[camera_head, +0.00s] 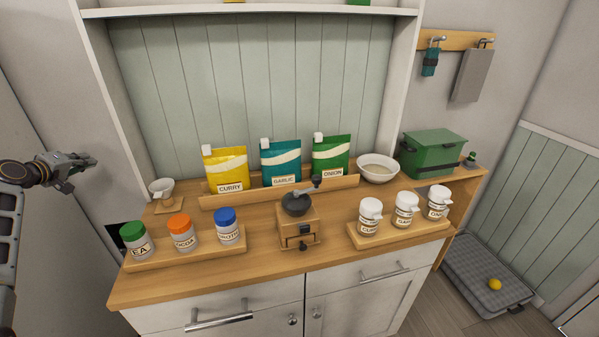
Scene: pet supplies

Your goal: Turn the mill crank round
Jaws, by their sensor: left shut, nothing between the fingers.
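The mill (297,226) stands on the wooden counter (265,260) near its front middle. It has a square wooden body with a small drawer and a dark bowl on top. Its crank (303,191) reaches from the bowl up and to the right, ending in a dark knob (317,181). My left gripper (88,161) is at the far left, shut and empty, well away from the mill and left of the counter. My right gripper is not in view.
Jars with green (133,232), orange and blue lids stand on a tray left of the mill. White-lidded shakers (405,210) stand on a tray to the right. Curry (226,170), garlic and onion pouches stand behind in a wooden rack. A white bowl (378,168) stands back right.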

